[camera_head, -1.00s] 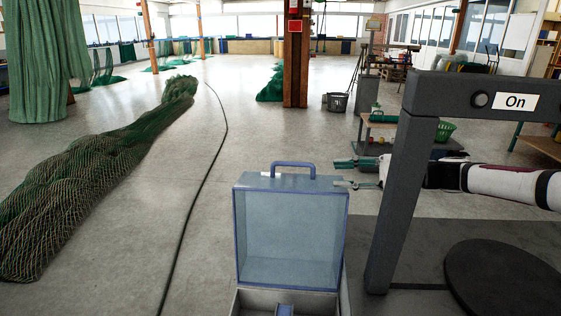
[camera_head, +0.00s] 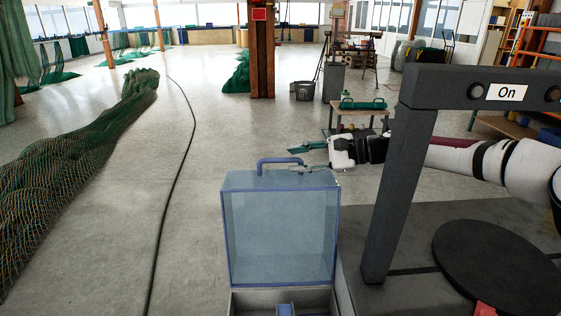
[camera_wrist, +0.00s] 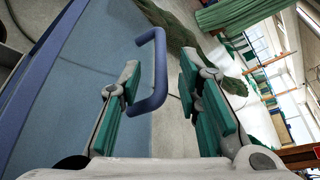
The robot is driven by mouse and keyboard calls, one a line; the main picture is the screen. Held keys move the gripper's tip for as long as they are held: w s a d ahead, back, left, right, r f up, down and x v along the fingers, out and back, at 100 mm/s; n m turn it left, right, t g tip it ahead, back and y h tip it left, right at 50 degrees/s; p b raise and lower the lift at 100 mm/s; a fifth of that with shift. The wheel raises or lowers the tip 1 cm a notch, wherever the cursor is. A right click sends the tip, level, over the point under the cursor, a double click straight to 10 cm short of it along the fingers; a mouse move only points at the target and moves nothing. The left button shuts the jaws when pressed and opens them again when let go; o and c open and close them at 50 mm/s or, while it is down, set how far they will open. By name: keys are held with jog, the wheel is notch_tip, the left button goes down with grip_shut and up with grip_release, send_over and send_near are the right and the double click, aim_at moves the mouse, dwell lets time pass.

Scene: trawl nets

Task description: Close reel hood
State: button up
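The reel hood (camera_head: 282,232) is a clear bluish box cover with a blue frame. It stands raised above a grey base box (camera_head: 250,303) at the bottom of the head view. Its blue U-shaped handle (camera_head: 279,160) is on the top edge and also shows in the wrist view (camera_wrist: 158,70). My gripper (camera_head: 292,158) reaches in from the right at the handle's height, at its right end. In the wrist view its green-padded fingers (camera_wrist: 160,62) are spread, with the handle between them near the tips, closer to the left finger. I cannot tell if they touch.
A dark grey post and crossbar with an "On" label (camera_head: 506,92) stand right of the hood, in front of my arm. A black round plate (camera_head: 497,262) lies below it. Green nets (camera_head: 75,170) and a hose (camera_head: 172,190) lie on the open floor to the left.

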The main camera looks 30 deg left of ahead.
aim_at(287, 160)
jog(key=shift+x, duration=2.6)
grip_shut()
